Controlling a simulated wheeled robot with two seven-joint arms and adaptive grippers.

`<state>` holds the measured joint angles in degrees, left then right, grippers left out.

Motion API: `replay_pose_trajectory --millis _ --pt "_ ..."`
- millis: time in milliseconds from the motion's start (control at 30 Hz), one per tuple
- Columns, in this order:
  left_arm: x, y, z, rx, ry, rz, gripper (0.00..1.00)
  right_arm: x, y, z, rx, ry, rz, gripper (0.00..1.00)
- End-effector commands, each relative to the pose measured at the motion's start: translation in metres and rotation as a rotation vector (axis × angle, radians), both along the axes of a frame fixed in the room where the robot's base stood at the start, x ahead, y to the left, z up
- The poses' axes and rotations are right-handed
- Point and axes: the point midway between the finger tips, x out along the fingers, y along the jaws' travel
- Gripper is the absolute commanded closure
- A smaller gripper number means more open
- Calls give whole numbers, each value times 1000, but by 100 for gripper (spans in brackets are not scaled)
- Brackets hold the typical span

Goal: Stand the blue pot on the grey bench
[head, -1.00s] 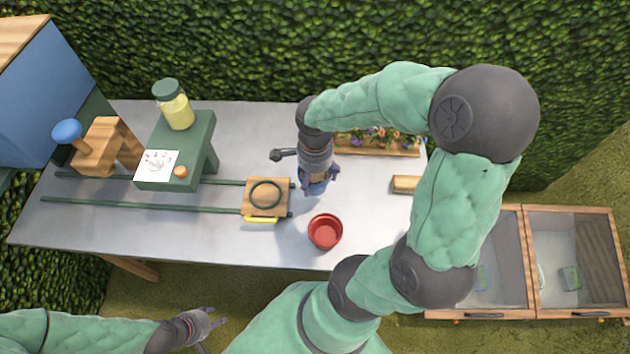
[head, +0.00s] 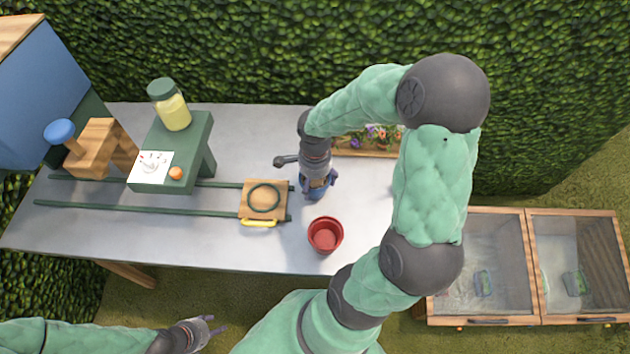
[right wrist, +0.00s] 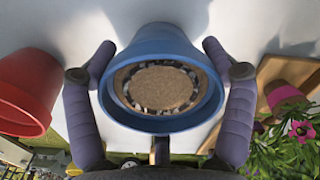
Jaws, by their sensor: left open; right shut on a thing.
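The blue pot (right wrist: 160,42) is between the two purple fingers of my right gripper (right wrist: 158,60), which is shut on it. In the right wrist view its blue rim circles a brown middle with a dark speckled ring. In the head view my right gripper (head: 318,188) is over the grey bench (head: 245,130), just behind the red pot, and mostly hides the blue pot. I cannot tell whether the blue pot touches the bench. My left gripper (head: 208,328) is open and empty at the lower left, in front of the bench.
A red pot (head: 325,235) stands near the bench's front edge, also close by in the right wrist view (right wrist: 28,90). A wooden slide board (head: 262,200) on green rails lies to the left. A flower box (head: 368,146) is behind. A green stand (head: 200,135) holds a jar.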

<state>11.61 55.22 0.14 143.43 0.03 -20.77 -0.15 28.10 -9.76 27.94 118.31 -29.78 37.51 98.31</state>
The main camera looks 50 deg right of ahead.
Motion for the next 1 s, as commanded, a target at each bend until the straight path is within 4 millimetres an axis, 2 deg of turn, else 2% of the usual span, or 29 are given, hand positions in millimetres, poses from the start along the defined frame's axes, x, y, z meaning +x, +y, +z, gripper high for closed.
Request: replay_pose_trajectory --millis 100,133,200,667,767,1000 --pt "0 0 -4 0 0 0 54 0 0 -4 0 -1 0 60" --pt "0 0 -4 0 0 0 54 0 0 -4 0 1 0 14" --pt "0 0 -3 0 0 0 54 0 0 -3 0 1 0 0" --pt "0 0 1 0 0 0 54 0 0 1 0 1 0 0" --pt "0 0 6 0 0 0 54 0 -1 13 -1 -2 -1 0" --pt "0 0 23 0 0 0 54 1 0 62 -2 -4 0 0"
